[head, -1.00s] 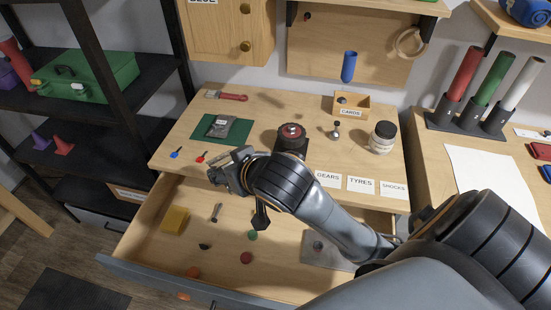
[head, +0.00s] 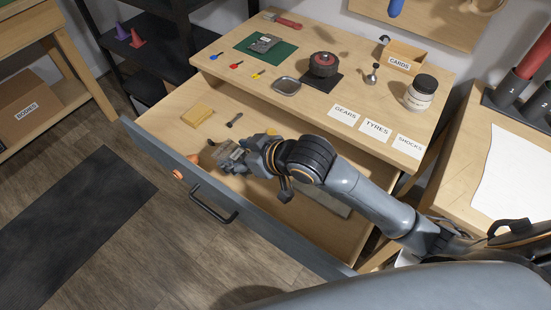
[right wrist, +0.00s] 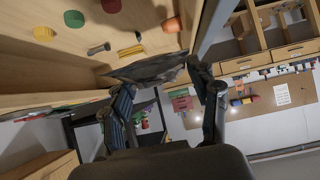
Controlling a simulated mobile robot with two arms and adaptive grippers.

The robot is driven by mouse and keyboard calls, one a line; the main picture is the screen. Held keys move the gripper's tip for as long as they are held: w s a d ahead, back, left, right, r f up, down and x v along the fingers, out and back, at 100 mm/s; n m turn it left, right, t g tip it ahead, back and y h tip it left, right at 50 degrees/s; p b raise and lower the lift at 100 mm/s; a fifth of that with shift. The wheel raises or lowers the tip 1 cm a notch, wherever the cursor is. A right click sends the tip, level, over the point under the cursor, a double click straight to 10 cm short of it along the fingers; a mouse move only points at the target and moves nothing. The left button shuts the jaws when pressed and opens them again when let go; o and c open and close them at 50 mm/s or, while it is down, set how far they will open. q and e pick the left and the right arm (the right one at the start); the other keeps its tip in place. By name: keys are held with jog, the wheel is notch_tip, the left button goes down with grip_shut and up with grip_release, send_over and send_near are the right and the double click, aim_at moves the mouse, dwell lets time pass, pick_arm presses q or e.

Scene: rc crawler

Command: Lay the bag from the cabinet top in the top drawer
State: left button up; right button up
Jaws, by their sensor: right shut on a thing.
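My right gripper (head: 236,158) is over the open top drawer (head: 152,128), close behind its front panel. It is shut on a dark, crumpled bag (right wrist: 148,68), which shows between the fingertips in the right wrist view. In the head view the bag is mostly hidden by the gripper. The bag is near the drawer floor; I cannot tell whether it touches it. The cabinet top (head: 335,108) is behind the drawer. My left gripper is not in view.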

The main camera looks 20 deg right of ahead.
jog(key=d+f, duration=0.2)
jog(key=d, duration=0.1)
jog(key=w+d+f, duration=0.1)
jog(key=d+f, duration=0.1)
jog(key=d, duration=0.1)
jog(key=w+d+f, duration=0.1)
jog(key=d+f, duration=0.2)
jog(key=shift+w+d+f+b, duration=0.1)
jog(key=shift+w+d+b, duration=0.2)
jog(key=shift+d, duration=0.1)
jog(key=shift+d+f, duration=0.35)
jog(key=shift+f, duration=0.05)
jog(key=f, duration=0.3)
jog(key=shift+w+d+f, duration=0.1)
jog(key=shift+d+f, duration=0.05)
jog(key=shift+d, duration=0.2)
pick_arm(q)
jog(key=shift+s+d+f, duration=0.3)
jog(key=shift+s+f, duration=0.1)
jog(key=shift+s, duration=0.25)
pick_arm(e)
jog(key=shift+f, duration=0.2)
jog(key=shift+f, duration=0.15)
jog(key=o, duration=1.3)
jog(key=shift+c, duration=0.2)
